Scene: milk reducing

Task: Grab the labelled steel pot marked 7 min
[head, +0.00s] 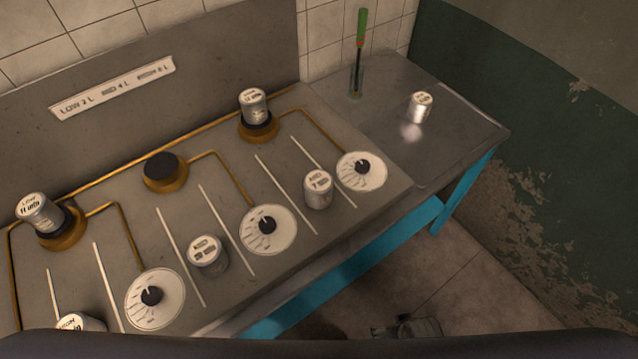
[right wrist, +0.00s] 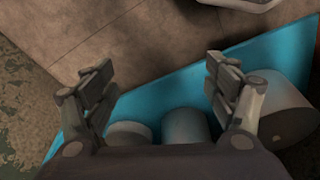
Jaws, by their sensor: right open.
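The steel pot whose label seems to read 7 min (head: 318,190) stands upright on the grey worktop (head: 215,125), between two white lines and left of the right-hand dial. Its label is on the lid and side. My right gripper (right wrist: 161,78) is open, with nothing between its fingers, over the floor and the blue table frame (right wrist: 265,60). Only a dark part at the bottom edge of the head view, possibly this gripper, shows there, well below the pot. My left gripper is not in view.
Other labelled pots stand on the left burner (head: 62,232), on the back burner (head: 258,128), at the front (head: 208,258), at the bottom left (head: 80,323) and on the side table (head: 420,108). A green-handled tool (head: 361,28) stands in a glass. Pale cylinders (right wrist: 187,124) show beyond my fingers.

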